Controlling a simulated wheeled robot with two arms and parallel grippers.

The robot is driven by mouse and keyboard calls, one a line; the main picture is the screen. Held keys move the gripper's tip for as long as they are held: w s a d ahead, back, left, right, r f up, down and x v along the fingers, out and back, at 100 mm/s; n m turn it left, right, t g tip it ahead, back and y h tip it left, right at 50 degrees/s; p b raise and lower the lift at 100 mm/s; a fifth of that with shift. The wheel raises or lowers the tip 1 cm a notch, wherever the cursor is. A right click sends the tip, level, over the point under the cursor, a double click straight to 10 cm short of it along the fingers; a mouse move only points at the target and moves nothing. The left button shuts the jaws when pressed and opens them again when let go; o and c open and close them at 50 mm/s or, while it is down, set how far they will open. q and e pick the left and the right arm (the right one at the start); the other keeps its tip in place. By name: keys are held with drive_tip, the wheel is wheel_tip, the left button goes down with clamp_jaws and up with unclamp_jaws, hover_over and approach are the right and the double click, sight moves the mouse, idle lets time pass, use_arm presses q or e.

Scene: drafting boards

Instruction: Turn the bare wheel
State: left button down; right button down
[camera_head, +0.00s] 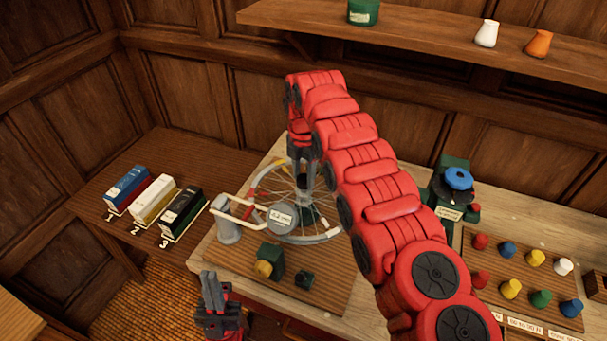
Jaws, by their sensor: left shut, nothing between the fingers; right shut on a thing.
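The spoked wheel (320,239) lies on a wooden board on the bench, with a grey rim and a yellow-and-red stretch at its left. A labelled grey disc (281,218) is at its near left. My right arm reaches over from the lower right and covers part of the wheel. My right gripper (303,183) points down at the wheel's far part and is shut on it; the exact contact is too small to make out. My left gripper (210,283) is shut and empty, in front of the board's near left edge.
A grey post with a pale frame (228,230) stands left of the wheel. A green block with a yellow knob (266,267) is in front. Three numbered boxes (160,200) sit at left. Coloured pegs (510,289) and a blue-topped device (458,178) are at right.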

drive_tip(key=shift+n, duration=0.6)
drive_tip(key=shift+c, duration=1.5)
unclamp_jaws()
drive_tip(key=shift+r, duration=0.1)
